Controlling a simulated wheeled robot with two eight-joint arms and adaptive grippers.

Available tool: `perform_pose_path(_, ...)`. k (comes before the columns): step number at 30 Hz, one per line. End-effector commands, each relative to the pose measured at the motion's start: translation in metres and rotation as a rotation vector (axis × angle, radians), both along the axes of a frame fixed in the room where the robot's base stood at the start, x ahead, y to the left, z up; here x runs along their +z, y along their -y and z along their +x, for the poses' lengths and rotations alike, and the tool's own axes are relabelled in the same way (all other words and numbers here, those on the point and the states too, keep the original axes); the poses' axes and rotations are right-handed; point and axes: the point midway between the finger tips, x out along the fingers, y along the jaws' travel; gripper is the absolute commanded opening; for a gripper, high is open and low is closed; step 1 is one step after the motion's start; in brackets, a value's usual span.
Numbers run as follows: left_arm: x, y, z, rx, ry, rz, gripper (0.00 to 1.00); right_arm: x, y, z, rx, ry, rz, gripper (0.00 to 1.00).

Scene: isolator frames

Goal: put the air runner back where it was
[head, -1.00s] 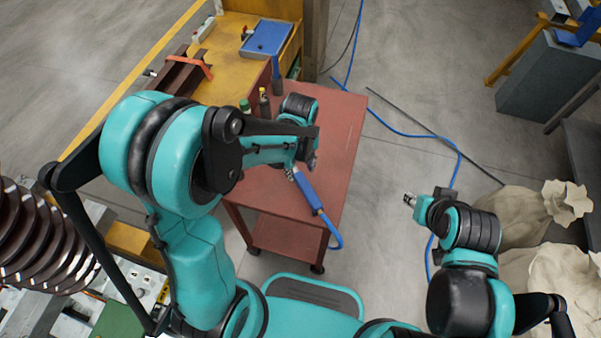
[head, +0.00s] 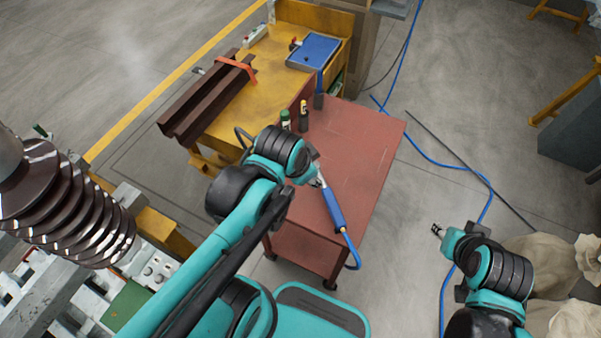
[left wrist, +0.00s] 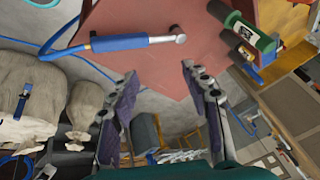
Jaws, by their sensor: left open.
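The air runner (head: 334,210) has a blue grip and a metal head. It lies on the red cart top (head: 360,150) near the front edge, with its blue hose hanging over the edge. In the left wrist view the air runner (left wrist: 120,42) lies beyond the fingertips, apart from them. My left gripper (left wrist: 160,72) is open and empty. In the head view my left wrist is beside the runner's metal head and partly hides the cart's left side. My right gripper (head: 437,229) is right of the cart, over the floor; its jaws are too small to read.
A yellow bench (head: 235,110) with a blue case (head: 313,51) stands behind. Pale sacks (head: 545,262) are at the right.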

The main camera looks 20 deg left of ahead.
Motion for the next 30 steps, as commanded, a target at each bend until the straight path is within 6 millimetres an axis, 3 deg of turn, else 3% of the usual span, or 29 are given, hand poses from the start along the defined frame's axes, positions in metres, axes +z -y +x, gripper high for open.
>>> perform_pose_path(3,0.004,-0.006,-0.015,0.264,0.076,-0.141,0.47,0.000,0.000,0.000,0.000,0.000,0.000,0.36)
perform_pose_path(9,0.007,-0.010,-0.023,0.473,0.134,-0.273,0.47,0.000,0.000,0.000,0.000,0.000,0.000,0.36)
perform_pose_path(30,0.002,-0.010,-0.023,0.487,0.137,-0.283,0.47,-0.006,0.000,0.000,0.000,0.000,0.000,0.36)
